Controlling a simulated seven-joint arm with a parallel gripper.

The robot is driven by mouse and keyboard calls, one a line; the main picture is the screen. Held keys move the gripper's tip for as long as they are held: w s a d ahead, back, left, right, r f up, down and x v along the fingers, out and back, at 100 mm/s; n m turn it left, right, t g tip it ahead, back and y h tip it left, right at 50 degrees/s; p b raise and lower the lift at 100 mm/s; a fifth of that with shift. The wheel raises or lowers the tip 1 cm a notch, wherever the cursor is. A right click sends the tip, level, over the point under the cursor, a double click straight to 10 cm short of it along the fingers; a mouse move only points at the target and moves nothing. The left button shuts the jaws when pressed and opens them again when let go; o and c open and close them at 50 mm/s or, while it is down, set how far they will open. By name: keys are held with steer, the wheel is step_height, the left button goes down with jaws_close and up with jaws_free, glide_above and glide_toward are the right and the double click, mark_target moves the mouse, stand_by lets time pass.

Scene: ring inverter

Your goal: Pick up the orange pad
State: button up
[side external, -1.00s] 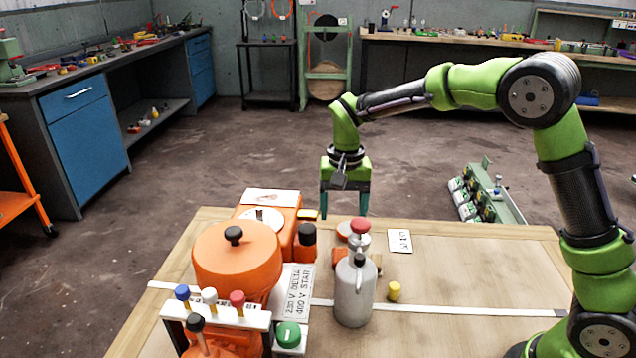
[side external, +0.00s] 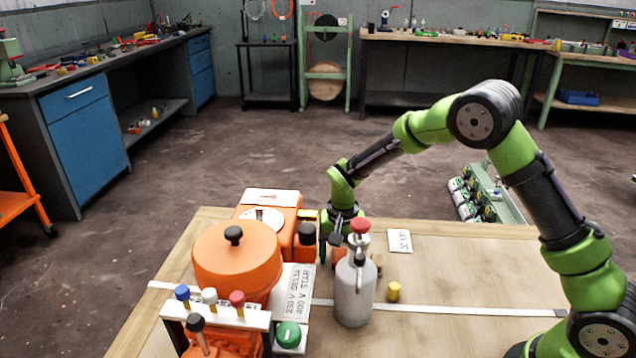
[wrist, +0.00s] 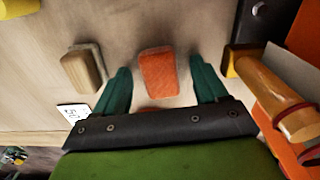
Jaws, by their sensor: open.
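The orange pad (wrist: 158,75) lies flat on the wooden table, between my fingertips in the wrist view. My gripper (wrist: 161,72) is open, with one green finger on each side of the pad and a gap to each. In the side external view my gripper (side external: 336,250) is low over the table behind the grey bottle (side external: 354,292). There the bottle hides much of the pad and the right finger. I cannot tell how far the fingertips are above the table.
A wooden block (wrist: 84,72) lies left of the fingers in the wrist view. The orange machine (side external: 236,262) stands left of the bottle. A yellow piece (side external: 394,291) and a white card (side external: 399,241) lie to the right. The table's right part is mostly clear.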

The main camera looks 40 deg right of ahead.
mark_target(340, 255)
steer(key=c, duration=1.1)
step_height(340, 255, up, 18)
steer(key=shift+r, duration=0.1)
